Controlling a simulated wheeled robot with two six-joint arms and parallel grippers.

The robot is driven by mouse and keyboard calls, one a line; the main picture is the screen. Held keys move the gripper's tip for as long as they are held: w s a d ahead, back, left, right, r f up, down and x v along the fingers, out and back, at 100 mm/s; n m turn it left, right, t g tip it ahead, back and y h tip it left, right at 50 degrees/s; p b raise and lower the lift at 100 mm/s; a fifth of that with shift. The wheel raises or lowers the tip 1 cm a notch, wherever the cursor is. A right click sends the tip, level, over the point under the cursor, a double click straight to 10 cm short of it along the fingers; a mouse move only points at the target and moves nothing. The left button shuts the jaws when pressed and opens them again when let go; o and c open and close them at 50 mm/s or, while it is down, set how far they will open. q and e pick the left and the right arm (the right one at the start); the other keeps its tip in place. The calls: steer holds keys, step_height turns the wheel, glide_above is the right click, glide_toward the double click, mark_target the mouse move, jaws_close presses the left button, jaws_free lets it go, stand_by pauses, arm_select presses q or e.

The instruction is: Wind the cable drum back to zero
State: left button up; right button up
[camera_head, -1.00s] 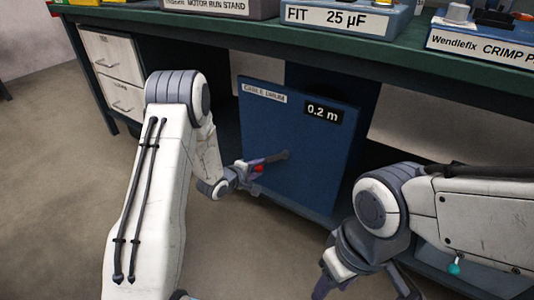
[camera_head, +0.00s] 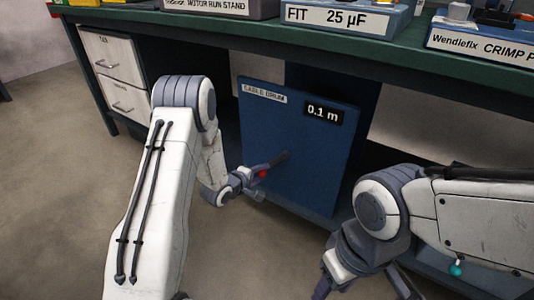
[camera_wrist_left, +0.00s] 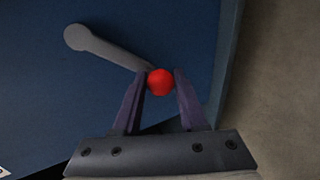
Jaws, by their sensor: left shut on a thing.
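The cable drum (camera_head: 312,165) is a blue panel under the bench, with a "CABLE DRUM" label and a black display (camera_head: 323,112) reading 0.1 m. A grey crank arm (camera_head: 281,157) runs from its pivot down and left to a red knob (camera_head: 262,173). In the left wrist view the crank arm (camera_wrist_left: 105,47) ends at the red knob (camera_wrist_left: 160,82). My left gripper (camera_wrist_left: 160,88) is shut on the red knob, one finger on each side. My right gripper (camera_head: 367,287) is low in the head view, away from the drum; its fingers are spread and run near the bottom edge.
A green-topped bench (camera_head: 240,40) runs above the drum. On it stand a blue "FIT 25 µF" box (camera_head: 350,18) and a "Wendlefix CRIMP" box (camera_head: 480,42). White drawers (camera_head: 117,75) are at the left. The floor in front is clear.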

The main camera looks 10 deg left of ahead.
arm_select(q)
steer(key=shift+s+d+f, duration=0.4)
steer(key=shift+d+f, duration=0.1)
steer(key=shift+f, duration=0.15)
steer(key=shift+s+d+f, duration=0.25)
steer(key=shift+d+f, duration=0.15)
steer(key=shift+d, duration=0.3)
steer(key=shift+s+d+f, duration=0.15)
steer(key=shift+s+d, duration=0.05)
steer(key=shift+d, duration=0.6)
steer(key=shift+s+d+f, duration=0.1)
steer(key=shift+s+d, duration=0.15)
steer(key=shift+d, duration=0.5)
